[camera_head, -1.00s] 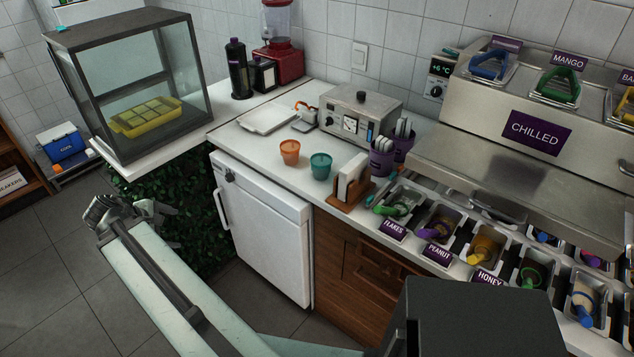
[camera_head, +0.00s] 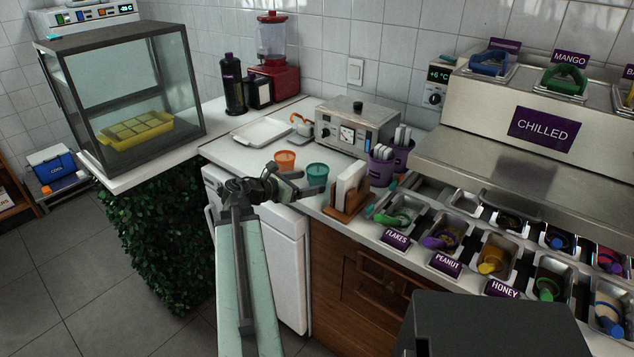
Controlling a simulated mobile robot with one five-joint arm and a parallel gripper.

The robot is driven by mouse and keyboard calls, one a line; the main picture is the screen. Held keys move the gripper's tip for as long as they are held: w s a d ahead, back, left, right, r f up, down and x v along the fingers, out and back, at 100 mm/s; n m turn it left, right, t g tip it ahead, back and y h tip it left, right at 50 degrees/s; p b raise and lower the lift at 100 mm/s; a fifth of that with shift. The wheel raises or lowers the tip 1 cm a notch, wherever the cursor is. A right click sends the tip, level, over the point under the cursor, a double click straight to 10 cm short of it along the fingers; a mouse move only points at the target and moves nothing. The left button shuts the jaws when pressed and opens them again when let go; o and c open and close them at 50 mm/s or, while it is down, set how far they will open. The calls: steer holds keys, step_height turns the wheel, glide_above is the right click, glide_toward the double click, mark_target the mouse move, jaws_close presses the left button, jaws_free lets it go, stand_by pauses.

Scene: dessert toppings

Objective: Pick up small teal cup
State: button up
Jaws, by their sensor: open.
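The small teal cup (camera_head: 317,174) stands upright on the white counter, right of an orange cup (camera_head: 285,160). My gripper (camera_head: 306,184) is at the counter's front edge, in front of the two cups, with its jaws pointing right. It is open and holds nothing that I can see. Its upper finger overlaps the lower part of the teal cup in the picture. I cannot tell whether it touches the cup.
A wooden napkin holder (camera_head: 344,204) stands close to the right of the teal cup. Purple cutlery cups (camera_head: 381,168) and a metal appliance (camera_head: 347,128) are behind. A white tray (camera_head: 262,133) lies at the back left. Topping bins (camera_head: 444,238) line the right.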

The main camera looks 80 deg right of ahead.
mark_target(311, 181)
steer(key=b+x, duration=0.1)
steer(key=x, duration=0.4)
steer(key=shift+w+f, duration=0.1)
steer(key=shift+f, duration=0.05)
steer(key=c, duration=1.3)
